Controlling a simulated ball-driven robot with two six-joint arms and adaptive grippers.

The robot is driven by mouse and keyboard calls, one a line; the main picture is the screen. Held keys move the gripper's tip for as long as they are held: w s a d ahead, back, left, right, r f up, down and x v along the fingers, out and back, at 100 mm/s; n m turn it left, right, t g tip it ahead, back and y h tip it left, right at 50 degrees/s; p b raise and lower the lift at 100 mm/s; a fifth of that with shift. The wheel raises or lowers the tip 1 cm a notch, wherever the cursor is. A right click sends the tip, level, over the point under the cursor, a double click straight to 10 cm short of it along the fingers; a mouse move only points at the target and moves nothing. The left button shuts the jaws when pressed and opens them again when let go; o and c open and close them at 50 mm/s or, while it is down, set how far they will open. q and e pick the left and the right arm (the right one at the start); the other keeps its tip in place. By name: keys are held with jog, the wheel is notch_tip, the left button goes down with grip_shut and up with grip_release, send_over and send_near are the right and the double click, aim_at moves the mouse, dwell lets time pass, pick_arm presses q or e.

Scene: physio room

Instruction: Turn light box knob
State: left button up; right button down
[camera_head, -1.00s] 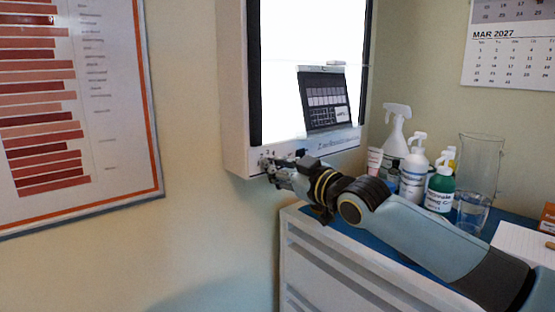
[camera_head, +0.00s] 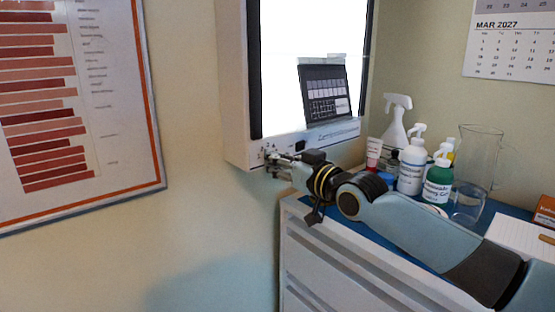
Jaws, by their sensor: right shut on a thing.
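The light box (camera_head: 235,95) hangs on the wall with its white panel lit. A dark film sheet (camera_head: 324,95) is fixed to the lower right of the panel. The knob sits at the lower left of the box's bottom strip, largely hidden behind my fingers. My right gripper (camera_head: 271,162) is at that left end of the strip, shut on the knob. My right arm reaches in from the lower right, over the cabinet. A small black switch (camera_head: 300,146) shows on the strip just right of the gripper. My left gripper is not in view.
A white cabinet (camera_head: 335,270) with a blue top stands under my right arm. On it are a spray bottle (camera_head: 396,125), a white pump bottle (camera_head: 412,165), a green bottle (camera_head: 438,182) and a clear jug (camera_head: 480,160). A framed chart (camera_head: 150,120) hangs at left.

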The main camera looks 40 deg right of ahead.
jog(key=c, duration=1.4)
grip_release()
jog(key=shift+s+d, duration=0.15)
jog(key=shift+s, duration=1.85)
jog(key=shift+s+d, duration=0.2)
jog(key=shift+s, duration=1.8)
jog(key=shift+s+d, duration=0.15)
jog(key=shift+s, duration=1.85)
